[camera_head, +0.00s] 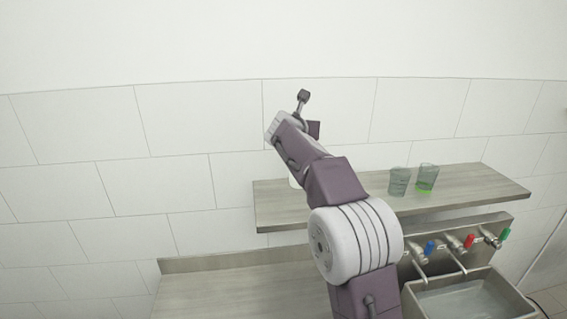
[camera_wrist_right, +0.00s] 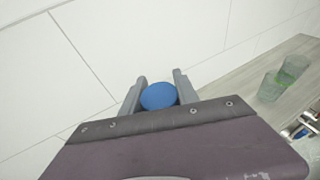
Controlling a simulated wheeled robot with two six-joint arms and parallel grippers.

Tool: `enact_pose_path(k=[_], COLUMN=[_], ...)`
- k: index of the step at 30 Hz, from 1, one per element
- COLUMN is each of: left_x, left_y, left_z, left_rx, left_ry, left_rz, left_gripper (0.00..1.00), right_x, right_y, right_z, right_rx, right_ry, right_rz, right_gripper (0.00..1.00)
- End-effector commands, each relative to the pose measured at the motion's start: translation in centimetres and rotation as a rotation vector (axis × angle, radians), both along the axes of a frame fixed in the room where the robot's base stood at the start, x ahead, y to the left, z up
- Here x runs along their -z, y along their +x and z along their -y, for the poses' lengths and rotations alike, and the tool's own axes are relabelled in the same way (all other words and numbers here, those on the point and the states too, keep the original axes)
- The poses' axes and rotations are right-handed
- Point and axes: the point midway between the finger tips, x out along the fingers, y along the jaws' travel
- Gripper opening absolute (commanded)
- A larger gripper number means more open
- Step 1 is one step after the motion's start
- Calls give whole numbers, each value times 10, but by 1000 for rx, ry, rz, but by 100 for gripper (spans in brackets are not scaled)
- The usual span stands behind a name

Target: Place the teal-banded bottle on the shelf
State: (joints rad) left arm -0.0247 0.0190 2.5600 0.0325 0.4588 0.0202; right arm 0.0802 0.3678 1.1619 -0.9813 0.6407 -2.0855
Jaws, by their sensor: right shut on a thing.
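My right gripper (camera_wrist_right: 160,76) is shut on a bottle. Its round blue top (camera_wrist_right: 158,96) shows between the two fingers in the right wrist view. The bottle's side and any teal band are hidden there. The wooden shelf (camera_head: 275,209) runs along the tiled wall. I cannot tell whether the bottle touches it. My left gripper is not in view.
Two clear glasses stand on the shelf right of my arm: a plain one (camera_head: 399,182) and one with green at its base (camera_head: 426,180). Below are taps with blue (camera_head: 429,248), red (camera_head: 469,241) and green handles over a sink (camera_head: 465,300). The shelf's right end is clear.

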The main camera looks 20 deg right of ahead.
Motion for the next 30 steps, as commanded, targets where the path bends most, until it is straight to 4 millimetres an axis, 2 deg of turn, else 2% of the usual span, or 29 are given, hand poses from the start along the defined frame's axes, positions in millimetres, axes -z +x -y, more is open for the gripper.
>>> enact_pose_path(k=[6,12,19,25,30], left_x=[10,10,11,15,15], left_y=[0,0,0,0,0], left_z=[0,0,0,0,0], left_rx=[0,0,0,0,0], left_ry=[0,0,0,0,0], left_rz=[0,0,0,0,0], left_gripper=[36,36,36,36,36], right_x=[26,42,48,79,85], right_y=[4,6,6,6,6], right_z=[-45,-73,-78,-78,-78], right_rx=[-7,-4,0,-1,-1], right_ry=[-2,-1,-2,-3,-1], right_rz=[1,3,4,0,6], right_gripper=[0,0,0,0,0])
